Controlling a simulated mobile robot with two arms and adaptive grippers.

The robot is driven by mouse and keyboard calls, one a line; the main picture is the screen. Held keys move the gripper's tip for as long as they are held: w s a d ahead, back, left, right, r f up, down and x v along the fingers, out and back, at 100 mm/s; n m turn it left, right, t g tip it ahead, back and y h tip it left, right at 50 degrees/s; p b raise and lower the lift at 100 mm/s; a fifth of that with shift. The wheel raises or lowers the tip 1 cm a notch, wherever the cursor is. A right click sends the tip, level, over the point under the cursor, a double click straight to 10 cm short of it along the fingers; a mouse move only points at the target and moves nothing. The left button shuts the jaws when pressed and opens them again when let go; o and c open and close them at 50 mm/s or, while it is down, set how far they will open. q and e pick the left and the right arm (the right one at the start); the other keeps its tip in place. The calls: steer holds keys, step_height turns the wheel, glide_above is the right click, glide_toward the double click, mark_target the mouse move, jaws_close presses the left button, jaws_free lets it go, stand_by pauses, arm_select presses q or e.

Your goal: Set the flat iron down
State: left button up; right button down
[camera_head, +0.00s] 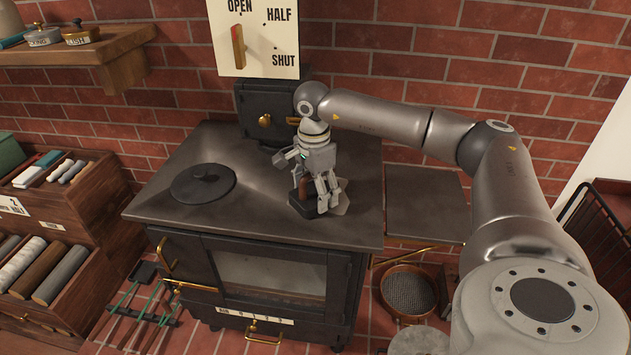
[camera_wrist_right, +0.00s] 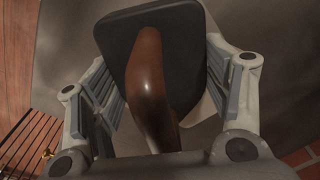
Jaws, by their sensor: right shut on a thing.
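The flat iron (camera_head: 300,210) has a dark body and a brown handle. It is at the front right of the black stove top (camera_head: 250,218), at or just over the surface; I cannot tell whether it touches. My right gripper (camera_head: 318,192) points down over it and is shut on its handle. In the right wrist view the iron's handle (camera_wrist_right: 149,75) runs between the two fingers, with the dark body behind it. A pale grey flat patch (camera_head: 342,198) shows beside and partly under the iron. My left gripper is not in view.
A round black lid (camera_head: 203,183) lies on the stove's left. A lower side plate (camera_head: 425,203) is at the right. The damper sign (camera_head: 254,40) and a black flue box stand behind. Wooden bins (camera_head: 60,210) are left; a round sieve (camera_head: 408,290) is low right.

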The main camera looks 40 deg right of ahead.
steer(key=shift+w, duration=0.1)
steer(key=shift+c, duration=0.8)
jaws_free()
steer(key=shift+a, duration=0.1)
steer(key=r+b, duration=0.3)
steer(key=r, duration=0.8)
steer(key=shift+a+r, duration=0.1)
steer(key=shift+a, duration=0.1)
steer(key=shift+r, duration=0.55)
